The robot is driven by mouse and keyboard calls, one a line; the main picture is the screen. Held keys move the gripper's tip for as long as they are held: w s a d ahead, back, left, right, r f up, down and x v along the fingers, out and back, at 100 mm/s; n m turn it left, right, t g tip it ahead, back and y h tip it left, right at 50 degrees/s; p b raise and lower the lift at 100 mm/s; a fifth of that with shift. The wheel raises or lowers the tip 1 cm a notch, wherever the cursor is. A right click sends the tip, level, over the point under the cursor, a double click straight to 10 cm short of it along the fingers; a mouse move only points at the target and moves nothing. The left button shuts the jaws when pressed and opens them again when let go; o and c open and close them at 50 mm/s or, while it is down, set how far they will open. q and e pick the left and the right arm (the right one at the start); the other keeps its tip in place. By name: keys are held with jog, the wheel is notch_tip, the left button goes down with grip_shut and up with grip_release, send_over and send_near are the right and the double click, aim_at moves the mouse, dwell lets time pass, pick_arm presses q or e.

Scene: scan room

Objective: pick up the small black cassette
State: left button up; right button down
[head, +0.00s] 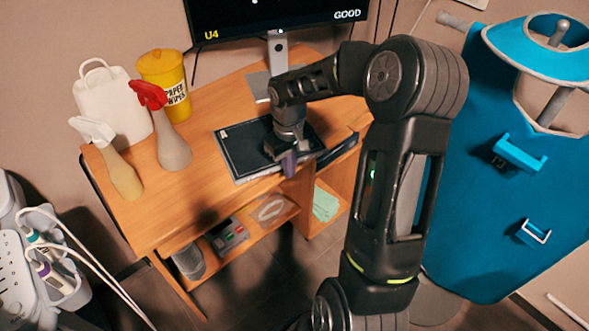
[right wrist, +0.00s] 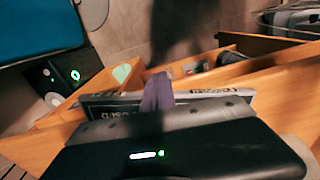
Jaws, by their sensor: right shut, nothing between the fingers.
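A flat black cassette (head: 238,150) with a pale grey edge lies on the wooden desk (head: 205,195), near its front edge. I cannot tell whether it is one panel or a smaller one on a larger one. My right gripper (head: 289,163) is shut and empty, its purple fingertips pointing down over the cassette's right part. I cannot tell whether they touch it. In the right wrist view the purple fingers (right wrist: 156,93) show beside a dark panel with a lettered pale edge (right wrist: 210,94). The gripper body hides much of it. My left gripper is not in view.
A red-topped spray bottle (head: 170,140), another spray bottle (head: 118,170), a yellow wipes tub (head: 165,85) and a white bag (head: 112,105) stand at the desk's left. A monitor (head: 275,15) is behind. A blue apron (head: 500,200) hangs right. The desk's front-left top is clear.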

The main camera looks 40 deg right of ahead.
jog(key=shift+w, duration=0.15)
jog(key=shift+w+d, duration=0.1)
jog(key=shift+w, duration=0.9)
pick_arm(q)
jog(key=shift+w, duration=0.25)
pick_arm(e)
jog(key=shift+s, duration=0.15)
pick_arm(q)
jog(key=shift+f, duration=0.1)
